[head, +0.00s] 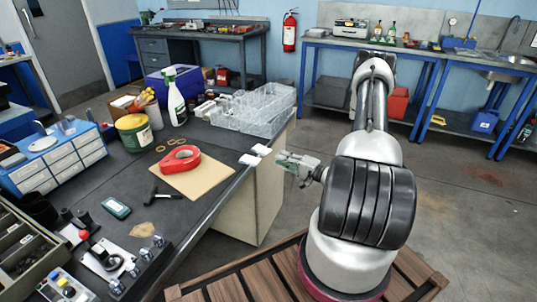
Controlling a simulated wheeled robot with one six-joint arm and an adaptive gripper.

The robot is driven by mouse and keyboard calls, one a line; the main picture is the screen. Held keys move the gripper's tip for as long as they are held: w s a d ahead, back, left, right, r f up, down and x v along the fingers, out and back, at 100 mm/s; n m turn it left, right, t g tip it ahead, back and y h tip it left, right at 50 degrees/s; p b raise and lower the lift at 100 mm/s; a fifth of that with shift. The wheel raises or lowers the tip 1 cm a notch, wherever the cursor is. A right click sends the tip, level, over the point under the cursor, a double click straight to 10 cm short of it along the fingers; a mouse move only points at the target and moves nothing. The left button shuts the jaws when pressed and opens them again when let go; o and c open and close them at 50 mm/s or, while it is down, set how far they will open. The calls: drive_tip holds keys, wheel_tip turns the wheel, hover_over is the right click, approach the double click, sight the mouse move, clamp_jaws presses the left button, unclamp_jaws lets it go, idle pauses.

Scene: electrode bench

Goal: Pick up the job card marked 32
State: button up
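Two small white cards lie at the right edge of the dark workbench, seeming to stick out past it: a nearer card (249,160) and a farther card (262,149). Any number on them is too small to read, so I cannot tell which is marked 32. My gripper (284,160) is just right of the cards, off the bench edge, pointing left toward them. It looks apart from both cards, with nothing visible held. Its fingers are too small to tell whether they are open or shut.
The bench top between the brown sheet and the cards is clear. Open floor lies beyond my arm.

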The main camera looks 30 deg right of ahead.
drive_tip(key=x, duration=0.6)
drive_tip(key=shift+w+a, duration=0.15)
clamp_jaws()
drive_tip(key=shift+r, duration=0.1)
approach(264, 152)
drive_tip(key=s+d+r, duration=0.3)
drive_tip(key=s+r, duration=0.2)
drive_tip(key=r, duration=0.2)
drive_tip(key=shift+s+d, duration=0.3)
drive_tip(key=shift+d, duration=0.05)
idle(0.4)
drive_tip(key=shift+r, duration=0.1)
